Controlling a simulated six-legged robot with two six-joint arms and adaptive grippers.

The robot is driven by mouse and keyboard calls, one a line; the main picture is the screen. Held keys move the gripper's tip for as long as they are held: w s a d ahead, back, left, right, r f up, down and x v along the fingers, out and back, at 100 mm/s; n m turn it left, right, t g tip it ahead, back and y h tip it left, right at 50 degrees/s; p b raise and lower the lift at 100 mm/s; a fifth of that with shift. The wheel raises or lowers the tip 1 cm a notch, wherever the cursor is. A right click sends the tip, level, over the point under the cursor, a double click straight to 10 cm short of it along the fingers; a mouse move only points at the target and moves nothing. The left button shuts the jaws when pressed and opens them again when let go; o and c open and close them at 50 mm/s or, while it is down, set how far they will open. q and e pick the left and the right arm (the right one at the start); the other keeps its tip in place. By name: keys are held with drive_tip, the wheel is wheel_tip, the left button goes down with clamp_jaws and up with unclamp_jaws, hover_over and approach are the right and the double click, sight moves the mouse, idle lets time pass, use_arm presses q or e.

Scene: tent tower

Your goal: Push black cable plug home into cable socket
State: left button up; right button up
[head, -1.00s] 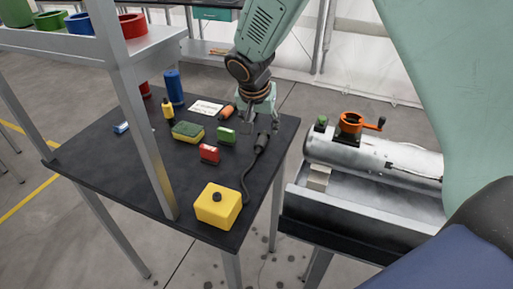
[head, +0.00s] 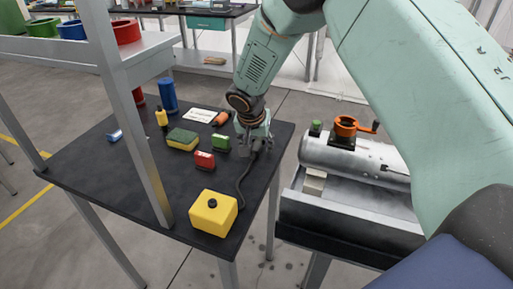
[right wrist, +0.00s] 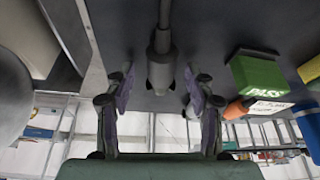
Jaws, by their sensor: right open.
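The black cable plug (right wrist: 160,62) hangs into the right wrist view from above, on its grey-black cable, between the two fingers of my right gripper (right wrist: 158,88). The fingers stand apart on either side of it, with gaps visible. In the head view my right gripper (head: 255,148) is low over the right edge of the dark table and largely hides the plug. The cable (head: 243,185) runs from there to a yellow box (head: 213,214) with a black knob on top. I cannot make out the cable socket for certain. My left gripper is not in view.
A red block (head: 204,160), a green block (head: 221,143) and a sponge (head: 182,139) lie left of the gripper. An orange item (head: 221,118) is close behind. A shelf post rises at the left.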

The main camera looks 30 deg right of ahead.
drive_tip(key=shift+w, duration=0.15)
drive_tip(key=shift+c, duration=0.4)
drive_tip(key=c, duration=0.6)
clamp_jaws()
